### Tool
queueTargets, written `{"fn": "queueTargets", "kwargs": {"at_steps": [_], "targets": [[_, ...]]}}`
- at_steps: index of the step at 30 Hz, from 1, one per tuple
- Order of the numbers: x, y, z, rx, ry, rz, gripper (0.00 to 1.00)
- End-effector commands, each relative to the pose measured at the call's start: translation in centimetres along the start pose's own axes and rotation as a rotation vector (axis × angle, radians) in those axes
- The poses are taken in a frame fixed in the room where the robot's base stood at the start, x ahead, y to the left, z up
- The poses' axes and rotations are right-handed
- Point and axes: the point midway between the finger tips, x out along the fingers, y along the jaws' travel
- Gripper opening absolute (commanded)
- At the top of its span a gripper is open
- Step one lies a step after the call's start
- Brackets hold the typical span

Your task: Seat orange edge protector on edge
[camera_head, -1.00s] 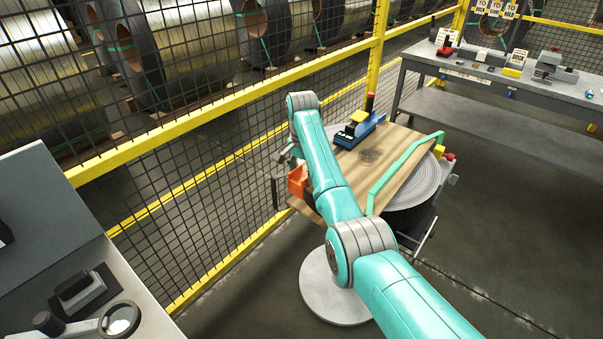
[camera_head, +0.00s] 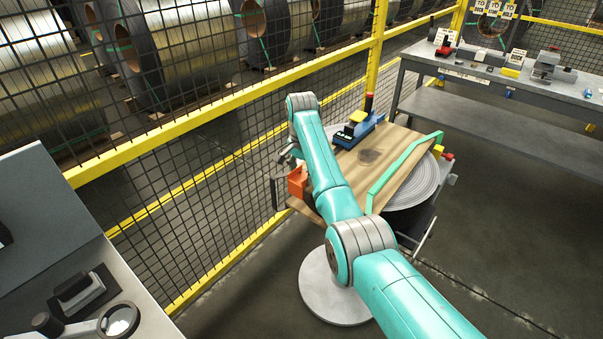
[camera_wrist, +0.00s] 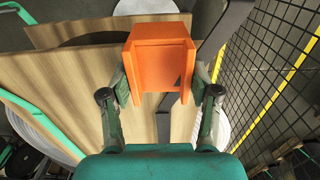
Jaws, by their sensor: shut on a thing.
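The orange edge protector (camera_wrist: 158,62) is a folded block with side walls, upright in the middle of the wrist view. My gripper (camera_wrist: 161,85) is shut on it, one finger against each side. In the head view the protector (camera_head: 297,181) shows just left of my arm, by the near left corner of the wooden board (camera_head: 345,178). In the wrist view a dark strap (camera_wrist: 215,38) runs behind and right of the protector, past the board's side. The protector hides the part of the edge behind it, so I cannot tell whether they touch.
A blue tool (camera_head: 358,130) and a green strap (camera_head: 398,172) lie on the board, which rests on a grey coil (camera_head: 415,190). Yellow-framed mesh fence (camera_head: 200,140) stands close on the left. A workbench (camera_head: 500,85) is at the back right. Open floor lies at right.

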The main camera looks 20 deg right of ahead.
Motion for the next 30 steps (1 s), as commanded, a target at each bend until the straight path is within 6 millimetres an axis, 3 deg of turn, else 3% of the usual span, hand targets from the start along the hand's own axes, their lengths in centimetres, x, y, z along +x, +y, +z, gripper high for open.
{"fn": "queueTargets", "kwargs": {"at_steps": [14, 15, 18, 30], "targets": [[0.25, 0.0, 0.0, 0.0, 0.0, 0.0, 0.27], [0.29, -0.01, 0.0, 0.0, 0.0, 0.0, 0.64], [0.27, 0.0, 0.0, 0.0, 0.0, 0.0, 0.89], [-0.09, -0.01, -0.01, 0.0, 0.0, 0.0, 0.91]]}}
